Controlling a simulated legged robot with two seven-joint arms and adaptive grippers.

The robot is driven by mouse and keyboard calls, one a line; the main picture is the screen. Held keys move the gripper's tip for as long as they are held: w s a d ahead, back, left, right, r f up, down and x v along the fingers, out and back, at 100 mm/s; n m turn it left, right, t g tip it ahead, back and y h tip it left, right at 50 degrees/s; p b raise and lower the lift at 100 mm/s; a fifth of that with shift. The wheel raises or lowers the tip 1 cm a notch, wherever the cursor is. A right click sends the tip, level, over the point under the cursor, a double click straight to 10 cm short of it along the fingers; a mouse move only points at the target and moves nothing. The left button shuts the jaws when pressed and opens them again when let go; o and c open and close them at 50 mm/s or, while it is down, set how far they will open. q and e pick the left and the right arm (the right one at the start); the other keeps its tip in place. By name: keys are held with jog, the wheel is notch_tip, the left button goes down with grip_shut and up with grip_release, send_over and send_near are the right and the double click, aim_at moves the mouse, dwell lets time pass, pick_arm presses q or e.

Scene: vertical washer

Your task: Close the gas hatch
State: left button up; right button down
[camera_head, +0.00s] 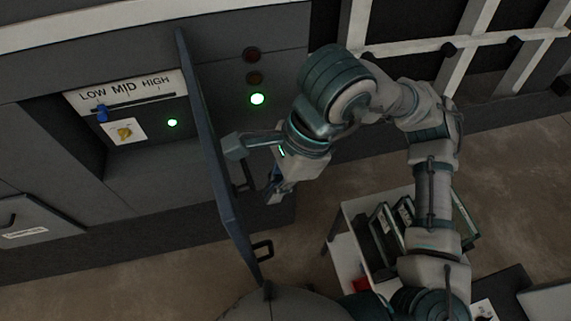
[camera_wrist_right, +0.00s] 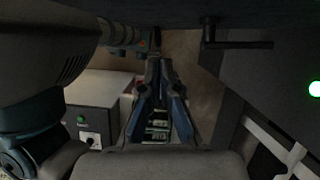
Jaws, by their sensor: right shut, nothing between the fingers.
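The gas hatch (camera_head: 215,160) is a thin dark blue-grey door that stands open, swung out from the cabinet front and seen nearly edge-on. A black handle (camera_head: 263,249) shows at its lower end. My right gripper (camera_head: 272,190) is shut and empty, to the right of the hatch, on its outer face side; contact cannot be told. In the right wrist view the closed fingers (camera_wrist_right: 158,65) point away from the camera, below a dark surface along the top edge. A black bar handle (camera_wrist_right: 238,45) shows there to the right of the fingers. My left gripper is out of view.
The uncovered recess holds a LOW-MID-HIGH slider panel (camera_head: 125,90) with a blue knob (camera_head: 102,114) and a green light (camera_head: 172,122). Another lit green lamp (camera_head: 257,99) is right of the hatch. A white rack (camera_head: 345,240) stands on the floor below my right arm.

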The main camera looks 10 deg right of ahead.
jog(key=a, duration=0.1)
jog(key=a+p, duration=0.1)
jog(key=a, duration=0.1)
jog(key=s+a, duration=0.1)
jog(key=shift+a+f, duration=0.25)
jog(key=shift+a, duration=0.05)
jog(key=shift+d, duration=0.1)
